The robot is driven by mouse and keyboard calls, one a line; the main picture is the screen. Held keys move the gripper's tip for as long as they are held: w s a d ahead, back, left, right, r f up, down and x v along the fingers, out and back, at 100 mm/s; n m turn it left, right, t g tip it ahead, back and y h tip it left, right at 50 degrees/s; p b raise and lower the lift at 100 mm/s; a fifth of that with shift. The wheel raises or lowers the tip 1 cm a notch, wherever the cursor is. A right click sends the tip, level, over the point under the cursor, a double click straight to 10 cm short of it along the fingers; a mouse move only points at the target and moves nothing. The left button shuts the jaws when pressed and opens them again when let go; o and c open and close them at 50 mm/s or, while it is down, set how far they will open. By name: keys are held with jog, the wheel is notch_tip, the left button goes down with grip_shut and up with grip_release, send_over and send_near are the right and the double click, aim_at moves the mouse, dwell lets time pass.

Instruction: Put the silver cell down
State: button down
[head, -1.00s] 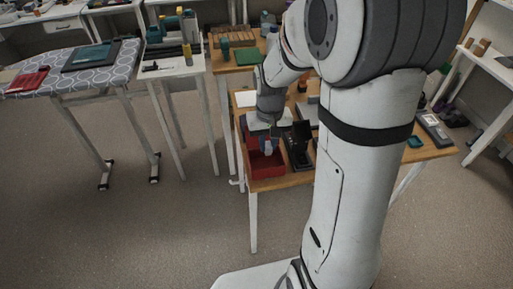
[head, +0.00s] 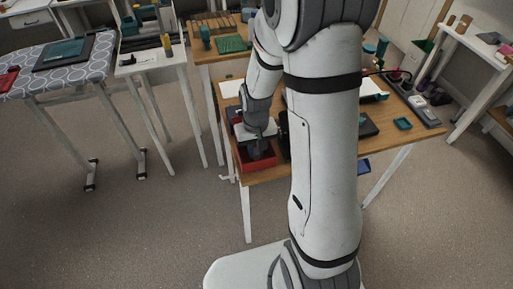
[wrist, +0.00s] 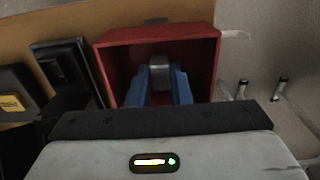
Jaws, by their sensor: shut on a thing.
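The silver cell (wrist: 160,72) is a small grey block between the blue fingertips of my gripper (wrist: 160,82) in the wrist view. My gripper is shut on it. Cell and fingers are over or inside the open red box (wrist: 107,60), within its rim; I cannot tell whether the cell touches the box floor. In the head view my gripper (head: 256,150) is at the red box (head: 258,165) on the wooden table, and the cell is hidden there.
Dark trays or cases (wrist: 62,65) stand close to the left of the box in the wrist view. The wooden table (head: 280,172) ends just in front of the box.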

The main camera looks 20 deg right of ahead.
aim_at(256, 151)
jog(key=shift+f, duration=0.1)
jog(key=c, duration=1.3)
grip_release()
notch_tip(256, 151, up, 11)
jog(key=s+r+t, duration=0.1)
jog(key=s+r, duration=0.2)
jog(key=s, duration=0.1)
jog(key=s+r, duration=0.3)
jog(key=s, duration=0.2)
jog(key=s+r+t, duration=0.1)
jog(key=s+r, duration=0.2)
jog(key=s, duration=0.2)
jog(key=shift+d+t, duration=0.25)
jog(key=shift+t, duration=0.05)
